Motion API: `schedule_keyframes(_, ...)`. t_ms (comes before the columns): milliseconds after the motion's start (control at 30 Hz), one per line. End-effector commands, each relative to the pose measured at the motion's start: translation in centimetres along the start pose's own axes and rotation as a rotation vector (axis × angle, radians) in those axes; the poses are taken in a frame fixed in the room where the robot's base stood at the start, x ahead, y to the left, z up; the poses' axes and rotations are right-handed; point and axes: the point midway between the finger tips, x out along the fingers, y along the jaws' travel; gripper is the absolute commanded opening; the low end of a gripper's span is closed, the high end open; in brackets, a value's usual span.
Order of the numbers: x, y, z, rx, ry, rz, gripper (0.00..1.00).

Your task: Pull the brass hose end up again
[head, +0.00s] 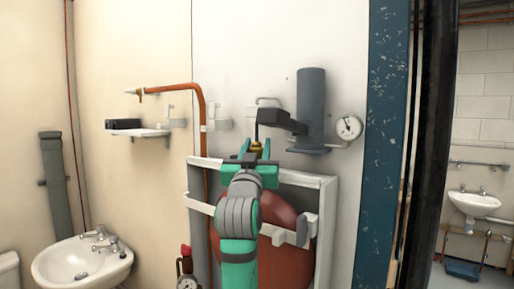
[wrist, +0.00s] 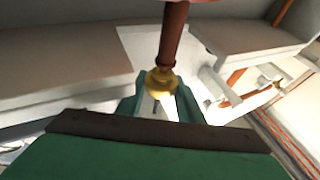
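The brass hose end (wrist: 160,80) shows in the wrist view at the lower end of a dark red-brown hose (wrist: 172,35), which runs up out of the picture. In the head view the brass piece (head: 257,148) stands just below the dark arm of the grey cylinder fixture. My gripper (head: 256,151) is there, with one green finger on each side of the brass. In the wrist view my gripper (wrist: 160,90) also has the brass between its fingertips. The gaps are too small to tell whether the fingers press on it.
The grey cylinder fixture (head: 311,105) and a round gauge (head: 348,128) are on the wall close above and to the right. A white frame (head: 326,215) surrounds a red tank (head: 283,255) below. A copper pipe (head: 180,87) and a small shelf (head: 143,132) are at left.

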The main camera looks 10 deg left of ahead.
Motion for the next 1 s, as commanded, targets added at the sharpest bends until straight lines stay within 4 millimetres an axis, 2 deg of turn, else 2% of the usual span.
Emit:
schedule_keyframes(167, 0.0, 0.0, -0.1, 0.0, 0.0, 0.001, 0.0)
schedule_keyframes(467, 1.1, 0.1, -2.7, 0.0, 0.0, 0.001, 0.0)
schedule_keyframes(733, 1.1, 0.0, -2.8, 0.0, 0.0, 0.001, 0.0)
schedule_keyframes(767, 1.1, 0.0, -2.8, 0.0, 0.0, 0.0, 0.4)
schedule_keyframes(800, 1.1, 0.1, -2.8, 0.0, 0.0, 0.001, 0.5)
schedule_keyframes(1000, 1.1, 0.1, -2.8, -0.001, 0.0, 0.002, 0.5)
